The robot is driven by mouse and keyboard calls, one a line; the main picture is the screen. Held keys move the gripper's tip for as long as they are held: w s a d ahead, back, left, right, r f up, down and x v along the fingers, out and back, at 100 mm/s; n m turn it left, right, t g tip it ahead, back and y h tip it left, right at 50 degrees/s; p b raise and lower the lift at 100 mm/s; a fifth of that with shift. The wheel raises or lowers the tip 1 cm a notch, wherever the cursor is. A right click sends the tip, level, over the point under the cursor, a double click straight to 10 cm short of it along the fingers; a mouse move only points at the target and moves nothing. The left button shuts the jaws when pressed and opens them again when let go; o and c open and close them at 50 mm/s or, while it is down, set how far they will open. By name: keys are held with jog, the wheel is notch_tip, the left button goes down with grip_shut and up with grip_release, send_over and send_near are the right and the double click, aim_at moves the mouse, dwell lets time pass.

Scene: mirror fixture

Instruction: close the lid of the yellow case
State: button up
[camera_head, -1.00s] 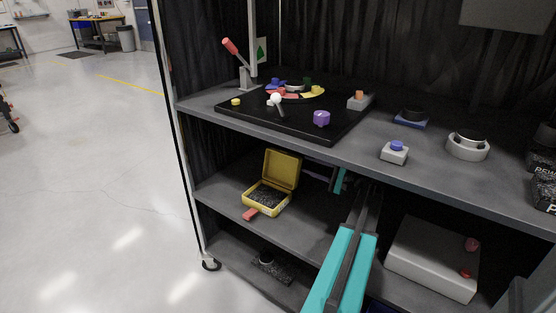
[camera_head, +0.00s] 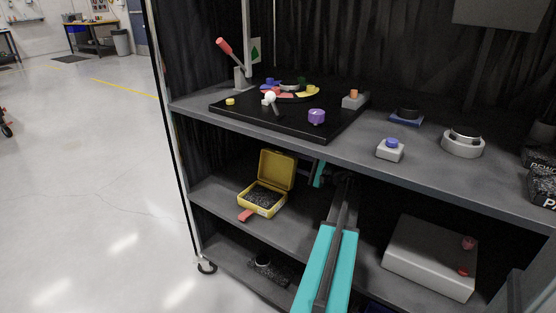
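The yellow case (camera_head: 266,208) stands on the middle shelf with its lid (camera_head: 277,170) open, raised upright at the back. Dark speckled material shows inside it. A red tab-like piece (camera_head: 245,215) is at its front left. My teal and dark arm reaches into the middle shelf from the lower right. A teal part near its far end is just right of the lid. My gripper's fingers are in shadow or hidden behind the lid, so I cannot tell whether they are open or shut, or whether they touch the lid.
The top shelf (camera_head: 355,156) overhangs the case and carries a black board (camera_head: 250,119) with a lever, knobs and coloured pieces. A white box (camera_head: 425,258) with red knobs stands right of my arm. Bare shelf lies between the case and my arm.

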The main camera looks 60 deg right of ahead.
jog(key=shift+w+b, duration=0.6)
jog(key=shift+w, duration=2.65)
jog(key=shift+c, duration=0.4)
